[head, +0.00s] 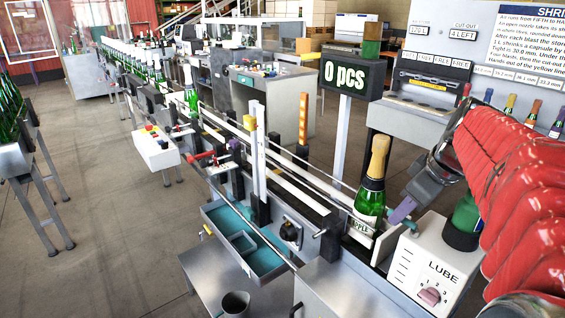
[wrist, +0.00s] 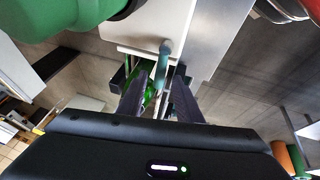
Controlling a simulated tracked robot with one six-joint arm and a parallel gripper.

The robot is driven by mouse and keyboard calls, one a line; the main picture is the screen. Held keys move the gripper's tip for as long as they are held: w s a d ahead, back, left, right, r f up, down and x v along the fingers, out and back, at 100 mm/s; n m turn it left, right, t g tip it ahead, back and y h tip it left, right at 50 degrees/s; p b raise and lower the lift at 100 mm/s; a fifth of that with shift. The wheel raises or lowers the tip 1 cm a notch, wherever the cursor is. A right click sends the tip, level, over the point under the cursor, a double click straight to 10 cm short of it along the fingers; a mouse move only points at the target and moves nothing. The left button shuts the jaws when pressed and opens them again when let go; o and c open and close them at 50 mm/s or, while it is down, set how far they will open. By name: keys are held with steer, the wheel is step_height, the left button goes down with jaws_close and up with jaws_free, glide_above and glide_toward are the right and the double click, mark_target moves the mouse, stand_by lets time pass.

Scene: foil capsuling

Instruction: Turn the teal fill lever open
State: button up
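The teal fill lever (wrist: 162,62) shows in the wrist view as a short rounded bar against the white lube box (wrist: 190,30). My gripper (wrist: 160,76) has its two dark fingers apart, one on each side of the lever. I see gaps beside the lever and cannot tell any contact. In the head view my gripper (head: 402,209) reaches down from the right, behind the white lube box (head: 433,262), with one purplish finger showing. The box carries a green reservoir (head: 464,222) and a pink dial (head: 429,296).
A green bottle with a gold foil top (head: 374,190) stands on the line just left of my gripper. The "0 pcs" sign (head: 345,76) stands behind it. A teal tray (head: 245,240) hangs at the line's front. Open floor (head: 110,240) lies at left.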

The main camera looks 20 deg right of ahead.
steer(key=shift+w+f, duration=0.25)
steer(key=shift+f, duration=0.25)
jaws_close()
stand_by(0.3)
